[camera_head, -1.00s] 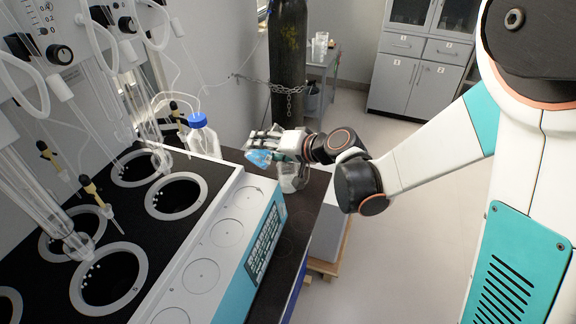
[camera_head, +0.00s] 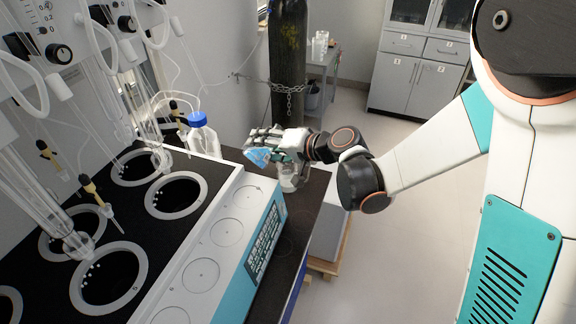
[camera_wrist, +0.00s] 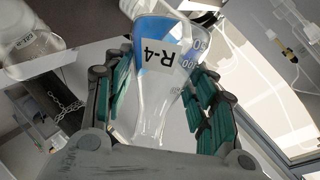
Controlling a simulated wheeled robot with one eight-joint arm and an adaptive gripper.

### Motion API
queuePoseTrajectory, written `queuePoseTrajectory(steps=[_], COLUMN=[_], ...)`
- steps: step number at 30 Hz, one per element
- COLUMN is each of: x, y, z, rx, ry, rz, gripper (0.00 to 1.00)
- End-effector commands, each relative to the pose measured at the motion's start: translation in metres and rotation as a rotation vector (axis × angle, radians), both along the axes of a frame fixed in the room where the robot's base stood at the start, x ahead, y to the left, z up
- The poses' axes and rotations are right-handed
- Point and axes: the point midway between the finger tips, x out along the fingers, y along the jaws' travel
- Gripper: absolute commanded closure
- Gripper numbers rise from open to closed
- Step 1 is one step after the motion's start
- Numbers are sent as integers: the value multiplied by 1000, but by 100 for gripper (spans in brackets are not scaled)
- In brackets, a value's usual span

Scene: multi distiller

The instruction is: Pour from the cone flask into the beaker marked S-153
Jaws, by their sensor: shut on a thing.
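In the head view the flask (camera_head: 258,156) is tilted at the left end of my gripper (camera_head: 276,148). A clear glass beaker (camera_head: 292,180) stands on the dark bench just below my gripper, partly hidden by it. Its marking cannot be read there. A glass vessel with a small label (camera_wrist: 30,45) shows at the wrist view's upper left.
A blue-capped bottle (camera_head: 201,136) stands left of my gripper. The distiller (camera_head: 228,232), with round wells and hanging glass tubes, fills the left. A chained dark cylinder (camera_head: 288,65) stands behind. The bench (camera_head: 296,225) has bare room in front of the beaker.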

Motion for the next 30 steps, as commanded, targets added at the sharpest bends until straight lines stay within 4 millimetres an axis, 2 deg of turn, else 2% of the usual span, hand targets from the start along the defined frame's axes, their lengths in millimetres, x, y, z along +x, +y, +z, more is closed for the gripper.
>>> queuePoseTrajectory(steps=[30], x=[-1], y=[1], z=[1], rx=[101], ry=[95], rz=[-1], gripper=[75])
